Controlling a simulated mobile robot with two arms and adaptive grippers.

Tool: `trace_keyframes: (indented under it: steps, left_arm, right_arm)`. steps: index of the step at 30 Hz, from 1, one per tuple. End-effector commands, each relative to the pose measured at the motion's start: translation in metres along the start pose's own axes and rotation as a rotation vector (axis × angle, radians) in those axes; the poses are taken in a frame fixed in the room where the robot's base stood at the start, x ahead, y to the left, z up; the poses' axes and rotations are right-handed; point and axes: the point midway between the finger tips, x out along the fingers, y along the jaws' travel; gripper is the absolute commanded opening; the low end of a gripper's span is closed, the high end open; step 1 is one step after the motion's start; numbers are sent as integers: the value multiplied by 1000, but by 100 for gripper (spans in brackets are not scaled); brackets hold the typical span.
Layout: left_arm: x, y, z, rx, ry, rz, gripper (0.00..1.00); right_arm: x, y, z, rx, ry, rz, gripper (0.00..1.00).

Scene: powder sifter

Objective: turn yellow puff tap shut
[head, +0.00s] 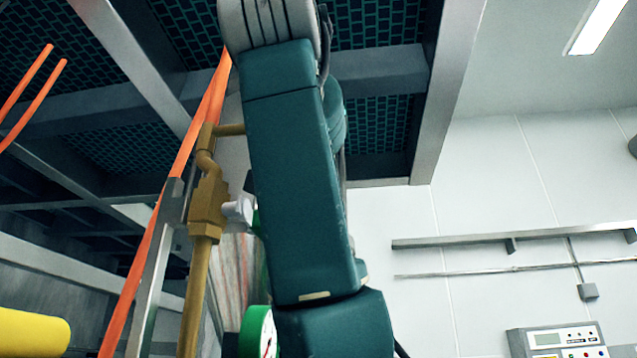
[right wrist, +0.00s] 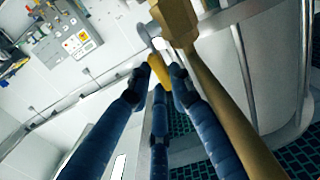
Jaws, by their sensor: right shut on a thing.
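In the right wrist view, the yellow tap handle (right wrist: 160,70) sits between the blue fingers of my right gripper (right wrist: 163,80). The gripper is shut on it. The handle joins a grey stem (right wrist: 147,32) beside the brass valve body (right wrist: 176,18). In the head view, the brass valve (head: 208,203) is on a vertical brass pipe (head: 195,290), with its grey stem (head: 238,210) pointing right. There, my teal arm link hides the yellow handle and the right gripper. My left gripper is not in view.
A green-rimmed gauge (head: 258,332) is low beside my arm. Orange tubes (head: 150,245) and a steel post (head: 157,270) stand left of the brass pipe. Dark grating (head: 375,125) is overhead. A yellow cylinder (head: 35,332) is lower left. A control panel (head: 557,340) is lower right.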

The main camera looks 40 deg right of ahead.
Motion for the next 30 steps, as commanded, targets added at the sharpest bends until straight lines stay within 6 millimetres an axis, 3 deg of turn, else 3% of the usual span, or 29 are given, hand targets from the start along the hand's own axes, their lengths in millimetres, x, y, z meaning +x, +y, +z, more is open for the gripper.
trace_keyframes:
  steps: [6,15,30]
  left_arm:
    - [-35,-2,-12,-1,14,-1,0]
    - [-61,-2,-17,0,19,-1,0]
    - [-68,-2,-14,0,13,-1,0]
  right_arm:
    - [8,0,-12,1,-158,-1,0]
    - [17,1,-12,10,-313,-5,0]
    - [20,1,-7,1,-358,1,0]
